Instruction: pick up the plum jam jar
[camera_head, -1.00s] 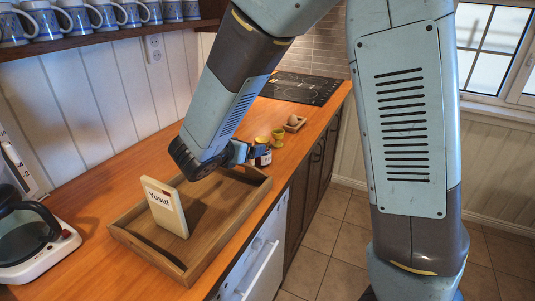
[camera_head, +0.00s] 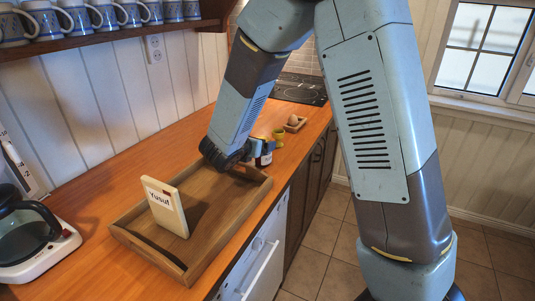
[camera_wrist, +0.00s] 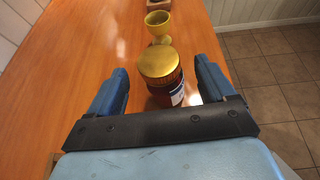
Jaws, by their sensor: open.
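The plum jam jar is a dark jar (camera_wrist: 163,78) with a gold lid and a white-and-blue label on its right side, standing on the wooden counter. In the wrist view it stands between and slightly ahead of the two blue fingers of my gripper (camera_wrist: 161,88), with gaps on both sides. My gripper is open. In the head view the jar (camera_head: 264,159) shows just beyond the tray's far right corner, partly hidden by my gripper (camera_head: 258,150).
A wooden tray (camera_head: 137,237) holds an upright "Yusuf" card (camera_head: 166,207). A yellow egg cup (camera_wrist: 158,26) stands just beyond the jar. A small wooden holder with an egg (camera_head: 294,123) sits farther back. A coffee maker (camera_head: 38,247) stands at left. The counter's right edge is near the jar.

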